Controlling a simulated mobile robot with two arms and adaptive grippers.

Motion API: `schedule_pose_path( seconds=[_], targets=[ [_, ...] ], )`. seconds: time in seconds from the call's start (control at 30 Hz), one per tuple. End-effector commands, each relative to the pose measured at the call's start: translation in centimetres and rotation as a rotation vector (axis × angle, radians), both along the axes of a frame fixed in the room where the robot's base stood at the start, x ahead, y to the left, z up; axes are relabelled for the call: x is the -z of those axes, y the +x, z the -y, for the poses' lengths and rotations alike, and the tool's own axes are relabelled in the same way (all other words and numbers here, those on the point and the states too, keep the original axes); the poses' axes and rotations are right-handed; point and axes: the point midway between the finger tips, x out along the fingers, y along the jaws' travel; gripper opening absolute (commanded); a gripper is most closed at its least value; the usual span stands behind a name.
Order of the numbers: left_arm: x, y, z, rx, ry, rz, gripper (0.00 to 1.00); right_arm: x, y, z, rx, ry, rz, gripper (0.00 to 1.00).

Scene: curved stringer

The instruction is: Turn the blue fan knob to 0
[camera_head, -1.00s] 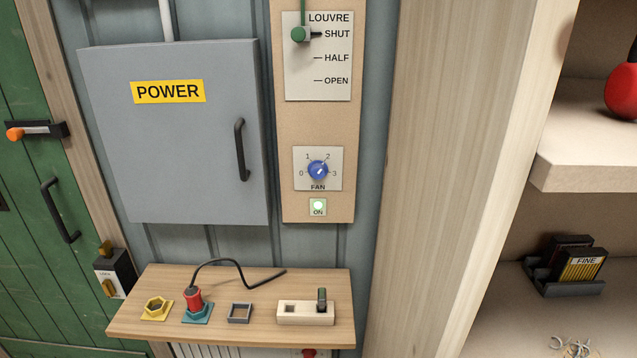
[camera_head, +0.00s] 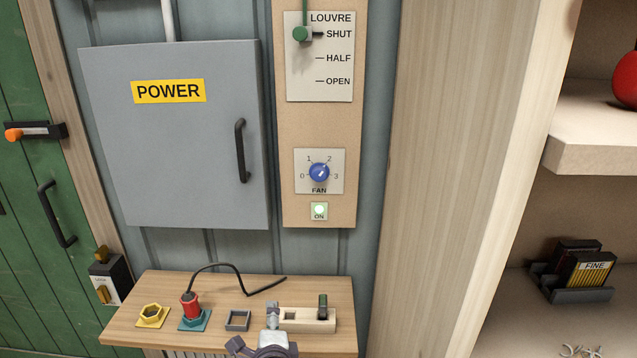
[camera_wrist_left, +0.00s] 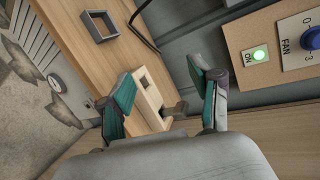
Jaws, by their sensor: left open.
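The blue fan knob (camera_head: 319,172) sits on a pale plate marked 0 to 3 on the wooden panel. Its white mark points up and right, roughly toward 2. The knob (camera_wrist_left: 312,38) is partly cut off at the right edge of the left wrist view. My left gripper (camera_head: 264,343) is at the bottom of the head view, in front of the shelf and well below the knob. In the left wrist view my left gripper (camera_wrist_left: 160,72) has its fingers apart with nothing held between them. My right gripper is in neither view.
A lit green ON button (camera_head: 319,210) is below the knob, and the louvre lever (camera_head: 301,34) above it. The wooden shelf (camera_head: 130,325) carries a red plug (camera_head: 191,304), sockets and a pale block (camera_head: 300,326). The grey power box (camera_head: 190,170) stands left; a wooden post (camera_head: 440,150) stands right.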

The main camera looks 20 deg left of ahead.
Motion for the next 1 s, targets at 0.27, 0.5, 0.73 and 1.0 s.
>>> schedule_pose_path(
  seconds=[0.27, 0.5, 0.73, 1.0],
  targets=[
    [-14.4, 11.2, 4.4, 0.161, 1.087, 0.126, 0.63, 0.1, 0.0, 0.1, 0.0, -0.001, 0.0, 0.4],
    [-17.6, 13.6, 6.2, 0.154, 1.38, 0.125, 0.63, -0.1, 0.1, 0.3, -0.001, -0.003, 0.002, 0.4],
    [-19.2, 17.0, 5.2, 0.151, 1.375, 0.124, 0.63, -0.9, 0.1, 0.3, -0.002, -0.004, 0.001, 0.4],
    [-21.2, 22.1, 3.9, 0.152, 1.371, 0.124, 0.63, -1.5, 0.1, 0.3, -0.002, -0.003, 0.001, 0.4]
  ],
)
